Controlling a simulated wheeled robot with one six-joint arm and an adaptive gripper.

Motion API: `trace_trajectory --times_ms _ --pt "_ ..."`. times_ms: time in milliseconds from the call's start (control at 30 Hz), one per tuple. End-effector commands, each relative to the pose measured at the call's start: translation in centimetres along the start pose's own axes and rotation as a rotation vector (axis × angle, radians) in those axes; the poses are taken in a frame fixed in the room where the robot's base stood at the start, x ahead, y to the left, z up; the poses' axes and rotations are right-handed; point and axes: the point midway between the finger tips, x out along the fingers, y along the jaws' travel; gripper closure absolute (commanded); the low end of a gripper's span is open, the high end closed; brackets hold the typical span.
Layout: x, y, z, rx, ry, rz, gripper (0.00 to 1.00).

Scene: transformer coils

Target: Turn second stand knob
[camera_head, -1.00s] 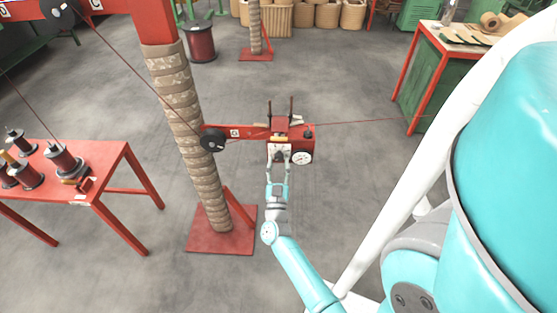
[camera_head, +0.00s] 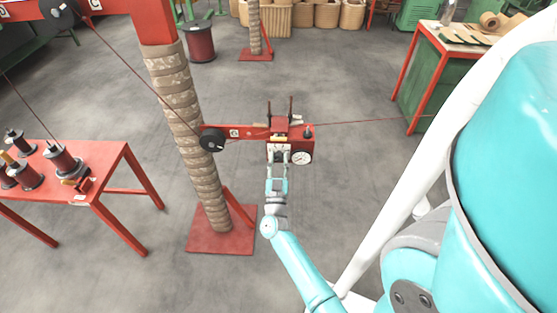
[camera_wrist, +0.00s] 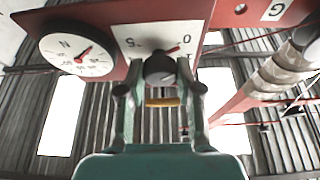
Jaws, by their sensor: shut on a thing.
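The stand is a red post wrapped in tan material (camera_head: 183,110), with a red arm (camera_head: 240,131) carrying a red box (camera_head: 283,131). The box has a white scale plate (camera_head: 277,152) with a dark round knob; in the wrist view the knob (camera_wrist: 160,69) sits below the plate's printed scale (camera_wrist: 150,38) and red pointer. My gripper (camera_head: 278,166) reaches the plate from the near side. In the wrist view my gripper (camera_wrist: 160,88) has one finger on each side of the knob and is shut on it. The exact finger contact is hard to see.
A round dial marked N (camera_wrist: 77,55) sits beside the plate. A thin wire runs past a black pulley (camera_head: 212,139) to the box. A red table with spools (camera_head: 98,190) stands at left, a green-sided bench (camera_head: 440,85) at right.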

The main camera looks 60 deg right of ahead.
Motion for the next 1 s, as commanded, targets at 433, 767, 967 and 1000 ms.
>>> trace_trajectory --times_ms 433,767,967,1000 --pt "0.06 -0.18 -0.05 0.272 0.001 0.11 1.0" --pt "0.05 -0.16 -0.04 0.537 0.001 0.221 1.0" --pt "0.05 -0.16 -0.03 0.66 0.0 0.273 1.0" --pt "0.05 -0.15 -0.03 0.679 0.0 0.281 1.0"
